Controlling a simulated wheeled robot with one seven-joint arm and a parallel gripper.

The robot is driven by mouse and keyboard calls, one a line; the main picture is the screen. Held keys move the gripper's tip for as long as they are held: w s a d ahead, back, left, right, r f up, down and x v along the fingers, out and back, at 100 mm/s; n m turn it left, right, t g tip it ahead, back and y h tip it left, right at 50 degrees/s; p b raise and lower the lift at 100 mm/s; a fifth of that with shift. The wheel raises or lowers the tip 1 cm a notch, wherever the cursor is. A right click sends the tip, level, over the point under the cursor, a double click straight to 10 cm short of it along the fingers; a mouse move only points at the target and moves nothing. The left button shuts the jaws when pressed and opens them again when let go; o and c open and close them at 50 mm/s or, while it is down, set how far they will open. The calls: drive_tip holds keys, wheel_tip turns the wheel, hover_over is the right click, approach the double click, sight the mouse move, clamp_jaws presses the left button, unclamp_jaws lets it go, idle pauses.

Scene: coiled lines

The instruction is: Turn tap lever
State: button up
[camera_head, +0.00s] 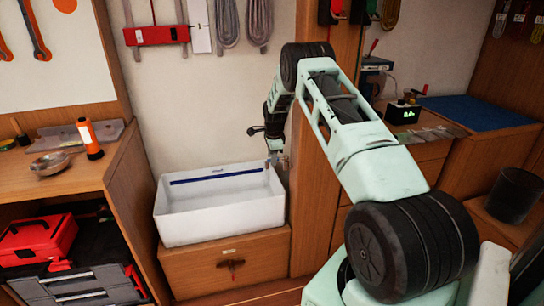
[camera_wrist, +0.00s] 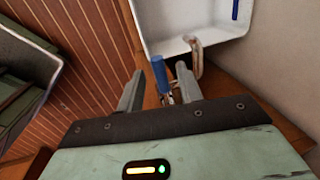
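The tap's blue lever (camera_wrist: 158,70) stands up between the two fingers of my gripper (camera_wrist: 160,72) in the wrist view. The fingers are apart, with a gap on each side of the lever, so my gripper is open. I cannot tell how deep the lever sits between them. The tap's curved metal spout (camera_wrist: 196,56) is just right of the lever and points over the white sink (camera_wrist: 150,22). In the head view my gripper (camera_head: 277,158) is at the right back corner of the sink (camera_head: 222,226), and the tap is mostly hidden there.
A wooden post (camera_head: 312,205) stands close right of the sink. A wooden bench (camera_head: 62,189) with a flashlight (camera_head: 89,139) is on the left, with a red toolbox (camera_head: 38,240) below. Coiled lines (camera_head: 227,20) hang on the wall above.

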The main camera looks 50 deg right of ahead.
clamp_jaws()
drive_tip(key=shift+s, duration=0.1)
drive_tip(key=shift+s+a+r+n+y+b, duration=0.2)
drive_tip(key=shift+s+n, duration=0.45)
drive_tip(key=shift+n, duration=0.7)
drive_tip(key=shift+s+d+f+n+y+b, duration=0.15)
drive_tip(key=shift+s+n+y, duration=0.35)
drive_tip(key=shift+n, duration=0.8)
drive_tip(key=shift+s+a+r+n+y+b, duration=0.1)
drive_tip(key=shift+s+a+n, duration=0.1)
drive_tip(key=shift+s+n, duration=0.9)
drive_tip(key=shift+w+n, duration=0.3)
drive_tip(key=shift+n, duration=0.05)
unclamp_jaws()
